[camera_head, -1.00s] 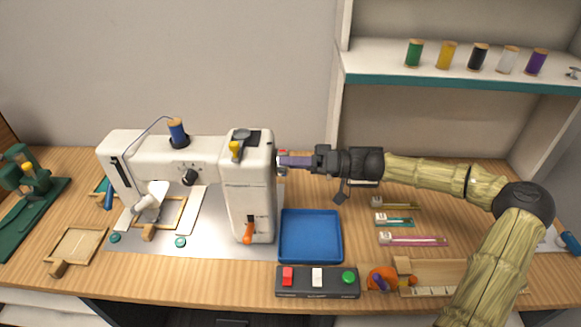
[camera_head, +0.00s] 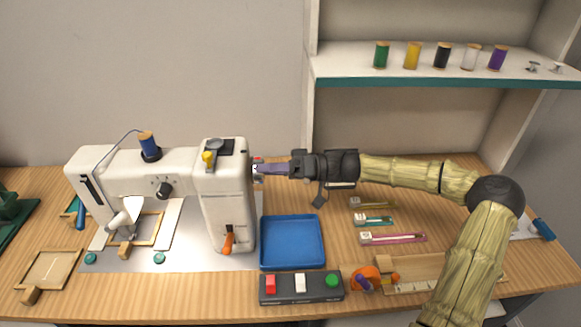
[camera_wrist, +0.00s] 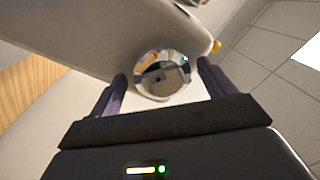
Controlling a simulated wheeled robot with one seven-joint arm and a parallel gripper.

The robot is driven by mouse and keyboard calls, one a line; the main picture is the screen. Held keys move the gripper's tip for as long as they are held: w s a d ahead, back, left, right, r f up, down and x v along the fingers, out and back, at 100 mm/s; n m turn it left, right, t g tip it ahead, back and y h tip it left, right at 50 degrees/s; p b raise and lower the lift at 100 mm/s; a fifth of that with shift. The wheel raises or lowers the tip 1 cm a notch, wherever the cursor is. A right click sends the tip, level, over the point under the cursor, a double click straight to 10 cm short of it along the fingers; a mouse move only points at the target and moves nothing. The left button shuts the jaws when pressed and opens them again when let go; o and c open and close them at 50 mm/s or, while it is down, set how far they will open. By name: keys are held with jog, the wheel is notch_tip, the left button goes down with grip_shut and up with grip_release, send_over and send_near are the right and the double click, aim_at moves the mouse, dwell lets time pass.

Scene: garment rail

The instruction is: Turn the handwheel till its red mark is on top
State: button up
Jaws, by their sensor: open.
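The white sewing machine (camera_head: 222,190) stands on the table at left of centre. Its shiny handwheel (camera_wrist: 162,75) is on the machine's right end and shows as a round chrome face in the wrist view. In the head view the wheel is mostly hidden by my gripper (camera_head: 262,169). A small red spot (camera_head: 257,159), likely the mark, shows at the wheel's upper edge there; I cannot make it out in the wrist view. My gripper (camera_wrist: 163,76) is open, with one finger on each side of the wheel. Whether the fingers touch it is unclear.
A blue tray (camera_head: 292,242) and a switch box (camera_head: 301,288) with red, white and green buttons lie below the arm. Small packets (camera_head: 392,238) lie to the right. A shelf (camera_head: 440,80) with thread spools stands behind. Wood hoops lie at left.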

jog(key=d+f, duration=0.1)
jog(key=d, duration=1.6)
jog(key=shift+w+b, duration=0.25)
jog(key=shift+b, duration=0.1)
notch_tip(320, 180, up, 10)
jog(key=p, duration=1)
